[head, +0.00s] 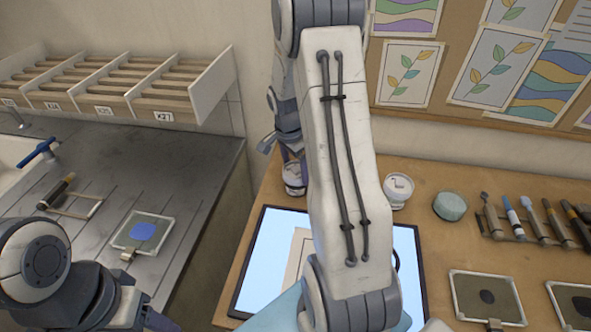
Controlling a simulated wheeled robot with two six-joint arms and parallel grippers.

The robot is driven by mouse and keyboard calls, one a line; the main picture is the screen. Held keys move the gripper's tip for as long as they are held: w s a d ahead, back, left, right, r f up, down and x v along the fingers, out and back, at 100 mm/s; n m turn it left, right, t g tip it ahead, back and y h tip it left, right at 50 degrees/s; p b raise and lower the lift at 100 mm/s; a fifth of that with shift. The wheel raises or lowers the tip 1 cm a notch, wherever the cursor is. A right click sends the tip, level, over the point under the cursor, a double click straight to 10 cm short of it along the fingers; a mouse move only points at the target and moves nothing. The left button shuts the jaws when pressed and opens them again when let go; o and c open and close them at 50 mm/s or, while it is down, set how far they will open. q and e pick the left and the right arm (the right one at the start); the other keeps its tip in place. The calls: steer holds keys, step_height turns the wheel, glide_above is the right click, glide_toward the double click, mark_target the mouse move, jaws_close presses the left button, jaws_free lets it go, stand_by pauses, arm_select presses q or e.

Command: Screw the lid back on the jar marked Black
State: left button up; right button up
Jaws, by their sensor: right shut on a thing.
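A small white jar (294,180) stands at the back left of the wooden table, beside the light panel. My right gripper (287,158) points down right at the top of this jar, partly hidden behind my own forearm. It is shut on what seems to be the jar's lid, but the fingers and arm hide the lid itself. I cannot read the jar's label or tell if the lid touches the rim. A second white jar (398,188) stands to the right, behind the panel. My left arm shows at the lower left; its gripper is not in view.
The lit panel (262,262) holds a paper sheet, mostly behind my right arm. A teal round object (450,206), a brush rack (530,238) and framed glass pieces (487,297) lie to the right. A grey counter (130,160) with a framed blue piece (143,233) is left.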

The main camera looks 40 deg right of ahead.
steer(key=shift+m, duration=0.6)
steer(key=o, duration=0.9)
steer(key=shift+r+p, duration=2.15)
steer(key=shift+r, duration=0.85)
